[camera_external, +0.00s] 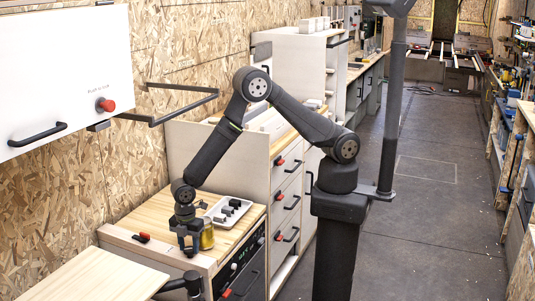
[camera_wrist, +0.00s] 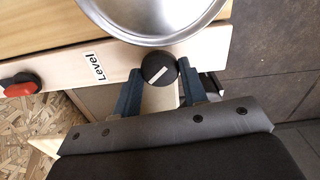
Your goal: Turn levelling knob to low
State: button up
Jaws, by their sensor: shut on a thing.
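The levelling knob is a round black knob (camera_wrist: 158,71) with a white pointer line, on the pale wooden strip in the wrist view. Its line slants up to the right in that picture. The printed word "Level" (camera_wrist: 95,66) is on the strip to the left of it. My gripper (camera_wrist: 160,77) has one dark finger on each side of the knob and is shut on it. In the external view my gripper (camera_external: 189,243) points down at the front part of the wooden-topped cabinet (camera_external: 150,218), and the knob is hidden there. No low mark can be made out.
A shiny round metal pan (camera_wrist: 150,12) sits close beside the knob; a brass-coloured pot (camera_external: 207,236) shows by my gripper. A red-and-black switch (camera_wrist: 20,85) is on the same strip. A tray with black pieces (camera_external: 230,211) lies behind on the cabinet top.

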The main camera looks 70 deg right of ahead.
aim_at(189, 249)
jog(key=n, duration=0.4)
jog(key=shift+n, duration=2.2)
jog(key=o, duration=1)
jog(key=shift+r, duration=0.1)
notch_tip(189, 249, up, 17)
jog(key=shift+r, duration=0.15)
